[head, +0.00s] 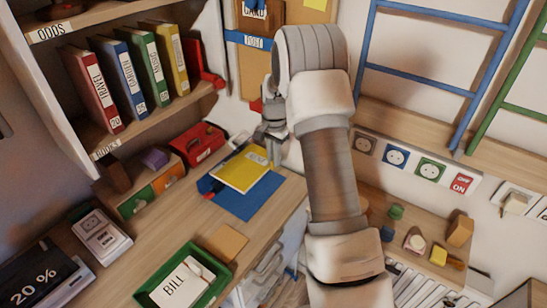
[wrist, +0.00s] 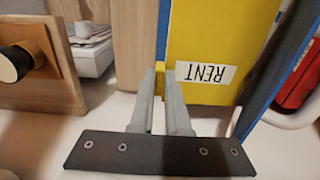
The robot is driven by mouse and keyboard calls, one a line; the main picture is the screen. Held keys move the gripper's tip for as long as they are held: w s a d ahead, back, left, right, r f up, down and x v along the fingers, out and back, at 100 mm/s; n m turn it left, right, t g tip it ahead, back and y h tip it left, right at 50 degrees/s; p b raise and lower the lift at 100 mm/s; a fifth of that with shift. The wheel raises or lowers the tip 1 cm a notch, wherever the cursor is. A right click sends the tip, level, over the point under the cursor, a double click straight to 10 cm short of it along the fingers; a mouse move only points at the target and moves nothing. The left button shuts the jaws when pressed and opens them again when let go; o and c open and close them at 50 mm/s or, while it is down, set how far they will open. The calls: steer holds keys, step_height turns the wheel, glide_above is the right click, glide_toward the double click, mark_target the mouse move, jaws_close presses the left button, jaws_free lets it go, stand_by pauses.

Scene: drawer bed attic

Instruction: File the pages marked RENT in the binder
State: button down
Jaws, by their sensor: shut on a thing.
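A yellow sheet or cover (head: 240,172) lies on a flat blue thing (head: 262,194) on the wooden desk in the head view. In the wrist view the yellow piece (wrist: 215,35) bears a white label reading RENT, upside down. A blue edge (wrist: 298,75) shows beside it. My gripper (head: 271,150) is at the right edge of the yellow piece. In the wrist view its fingers (wrist: 164,70) are shut on a small yellow tab at that edge. I cannot tell whether the yellow piece is loose pages or a cover.
Several upright binders, among them a red TRAVEL one (head: 92,88), stand on the shelf at left. A green tray (head: 222,266) holds a BILL paper (head: 176,283). A red box (head: 199,143) sits behind the blue thing. A ladder (head: 440,45) stands at the back.

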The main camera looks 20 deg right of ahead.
steer(key=shift+f+b, duration=1.7)
steer(key=shift+f, duration=1.2)
steer(key=shift+w, duration=0.3)
steer(key=shift+f+b, duration=1.3)
steer(key=shift+f, duration=1)
steer(key=c, duration=0.8)
jaws_free()
step_height(320, 180, up, 18)
steer(key=p, duration=0.2)
steer(key=shift+f+p, duration=0.2)
steer(key=shift+p, duration=0.1)
